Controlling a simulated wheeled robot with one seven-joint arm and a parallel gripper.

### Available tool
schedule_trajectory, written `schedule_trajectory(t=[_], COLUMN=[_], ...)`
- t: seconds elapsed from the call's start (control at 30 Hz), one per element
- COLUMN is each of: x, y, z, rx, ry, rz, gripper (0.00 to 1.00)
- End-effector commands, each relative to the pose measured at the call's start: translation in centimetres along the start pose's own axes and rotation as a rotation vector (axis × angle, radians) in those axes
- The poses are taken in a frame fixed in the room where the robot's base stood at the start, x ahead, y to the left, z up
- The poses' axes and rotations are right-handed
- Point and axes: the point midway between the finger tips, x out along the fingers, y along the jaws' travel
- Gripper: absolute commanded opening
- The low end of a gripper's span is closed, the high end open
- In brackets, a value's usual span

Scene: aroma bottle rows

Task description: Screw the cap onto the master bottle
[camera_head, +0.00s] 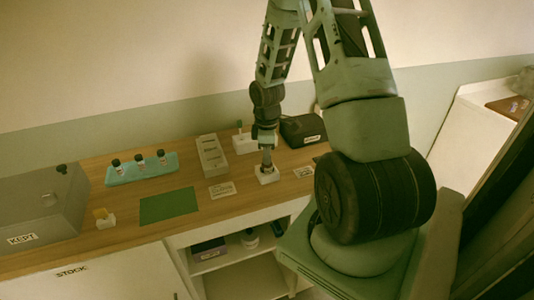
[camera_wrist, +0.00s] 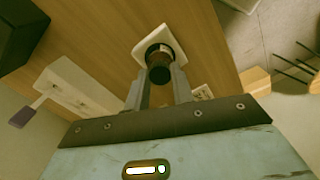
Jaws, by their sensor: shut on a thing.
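My gripper (camera_head: 266,163) points down over a small white holder (camera_head: 268,180) near the front edge of the wooden counter. In the wrist view my gripper (camera_wrist: 159,78) has its fingers closed on a dark round cap (camera_wrist: 159,75). Just beyond the cap, in line with it, is the brown master bottle (camera_wrist: 155,50), which stands in the white holder (camera_wrist: 174,38). My fingers and the cap hide most of the bottle. I cannot tell whether the cap sits fully on its neck.
A teal rack (camera_head: 140,173) with several dark-capped bottles stands at the left, behind a green mat (camera_head: 168,206). A grey box (camera_head: 40,205) marked KEPT is far left. A pale tray (camera_head: 211,157), white block (camera_head: 244,143) and black case (camera_head: 303,130) stand near my gripper.

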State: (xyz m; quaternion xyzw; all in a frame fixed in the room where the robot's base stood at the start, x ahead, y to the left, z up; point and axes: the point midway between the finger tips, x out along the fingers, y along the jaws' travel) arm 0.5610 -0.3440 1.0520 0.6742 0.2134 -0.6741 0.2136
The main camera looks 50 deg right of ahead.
Motion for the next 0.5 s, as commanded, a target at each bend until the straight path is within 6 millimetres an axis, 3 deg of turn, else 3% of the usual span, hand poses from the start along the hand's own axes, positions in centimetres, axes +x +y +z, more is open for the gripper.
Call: schedule_trajectory(t=[0.17, 0.5], x=[0.05, 0.01], y=[0.02, -0.01], z=[0.00, -0.04], rx=[0.134, 0.869], ry=[-0.001, -0.001], rz=[0.001, 0.001], gripper=[0.01, 0.01])
